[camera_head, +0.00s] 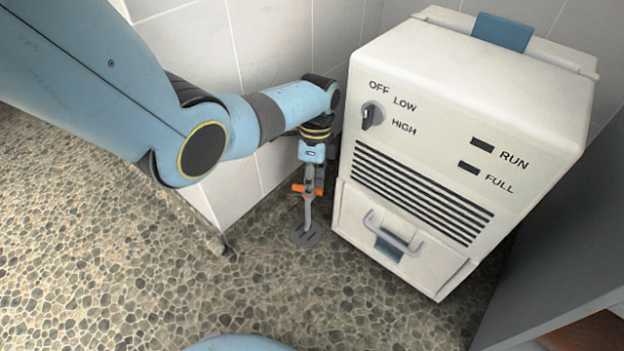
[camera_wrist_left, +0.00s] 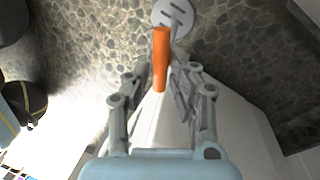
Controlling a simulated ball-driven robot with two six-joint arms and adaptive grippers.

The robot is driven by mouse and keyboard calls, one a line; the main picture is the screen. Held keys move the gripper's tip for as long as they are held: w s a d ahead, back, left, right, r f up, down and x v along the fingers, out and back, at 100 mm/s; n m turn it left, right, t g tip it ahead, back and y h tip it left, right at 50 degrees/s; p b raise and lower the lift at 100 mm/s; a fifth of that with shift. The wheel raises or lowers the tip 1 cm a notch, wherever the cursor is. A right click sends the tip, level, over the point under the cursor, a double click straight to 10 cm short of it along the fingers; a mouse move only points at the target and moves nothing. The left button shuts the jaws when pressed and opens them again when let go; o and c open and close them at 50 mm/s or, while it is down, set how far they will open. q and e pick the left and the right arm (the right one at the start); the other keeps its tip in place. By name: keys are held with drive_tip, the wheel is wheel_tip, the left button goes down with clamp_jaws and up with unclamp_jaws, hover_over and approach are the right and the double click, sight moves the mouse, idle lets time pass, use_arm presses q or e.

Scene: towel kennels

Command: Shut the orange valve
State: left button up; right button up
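The orange valve handle (camera_head: 300,188) is a short bar near the floor, left of the white machine. Below it is a grey stem with a round slotted grey plate (camera_head: 304,236) on the floor. My left gripper (camera_head: 312,176) points down right over the handle and hides part of it. In the left wrist view the orange handle (camera_wrist_left: 160,58) runs lengthwise between the two fingers of my left gripper (camera_wrist_left: 164,76). My right gripper is not in view.
The white machine (camera_head: 440,110) with a knob (camera_head: 372,115) and a drawer handle (camera_head: 393,234) stands close right of the valve. A tiled wall (camera_head: 275,40) is behind. A grey panel (camera_head: 570,230) is at the far right. The pebbled floor (camera_head: 110,260) at left is clear.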

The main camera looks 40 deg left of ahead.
use_arm(q)
drive_tip(key=shift+o, duration=1.1)
wheel_tip(320, 180, up, 12)
drive_tip(key=w, duration=0.2)
drive_tip(key=shift+a, duration=0.45)
drive_tip(key=shift+w+f, duration=0.1)
